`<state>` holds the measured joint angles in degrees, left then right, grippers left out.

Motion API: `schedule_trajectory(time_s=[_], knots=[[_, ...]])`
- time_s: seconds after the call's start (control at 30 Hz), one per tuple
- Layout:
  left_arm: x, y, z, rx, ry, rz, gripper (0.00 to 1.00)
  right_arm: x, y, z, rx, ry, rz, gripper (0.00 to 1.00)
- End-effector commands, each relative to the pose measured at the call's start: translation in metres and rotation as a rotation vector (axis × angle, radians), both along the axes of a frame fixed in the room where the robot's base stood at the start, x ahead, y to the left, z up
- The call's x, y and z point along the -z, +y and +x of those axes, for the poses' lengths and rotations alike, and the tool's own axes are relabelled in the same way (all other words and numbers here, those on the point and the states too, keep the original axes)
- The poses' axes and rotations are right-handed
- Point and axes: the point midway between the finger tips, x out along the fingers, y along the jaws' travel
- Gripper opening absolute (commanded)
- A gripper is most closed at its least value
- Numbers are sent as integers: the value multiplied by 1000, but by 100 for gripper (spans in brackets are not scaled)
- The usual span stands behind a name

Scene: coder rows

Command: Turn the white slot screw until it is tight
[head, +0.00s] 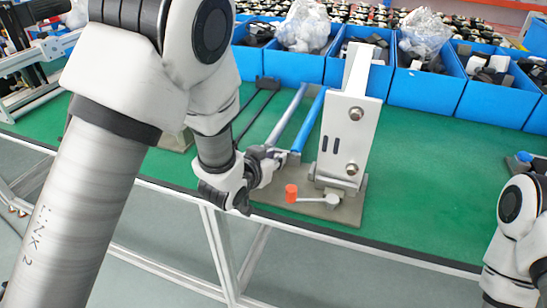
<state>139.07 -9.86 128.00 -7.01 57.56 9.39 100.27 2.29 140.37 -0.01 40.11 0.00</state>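A white upright fixture (349,135) stands on a grey base plate (345,213) on the green table. Two round metal screw heads show on its front face, an upper one (355,113) and a lower one (352,169). Their slots are too small to make out, and I cannot tell which is the white slot screw. My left gripper (268,162) is left of the fixture, close to the rod and lever parts by its base. Its fingers are small and partly hidden, so I cannot tell whether they are open. My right gripper is not in view; only part of my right arm shows at the right edge.
A lever with an orange knob (291,193) sticks out low at the fixture's front left. A blue cylinder (307,122) slopes behind it. Blue bins (427,92) with dark and white parts line the back. The green table (440,170) is clear right of the fixture.

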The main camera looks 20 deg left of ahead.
Motion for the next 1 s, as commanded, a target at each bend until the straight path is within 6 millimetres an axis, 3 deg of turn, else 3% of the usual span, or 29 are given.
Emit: schedule_trajectory(time_s=[0.17,0.5,0.8,0.83,0.9,1.0], knots=[[-1,2,1,24,2,-3,0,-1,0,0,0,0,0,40],[-1,6,2,247,-1,-3,0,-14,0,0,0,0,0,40],[0,6,2,262,-1,1,0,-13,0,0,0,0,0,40],[0,6,2,261,-1,1,29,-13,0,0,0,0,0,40],[0,6,2,261,-1,1,48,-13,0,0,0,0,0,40],[0,6,2,261,-1,0,48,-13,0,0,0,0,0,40]])
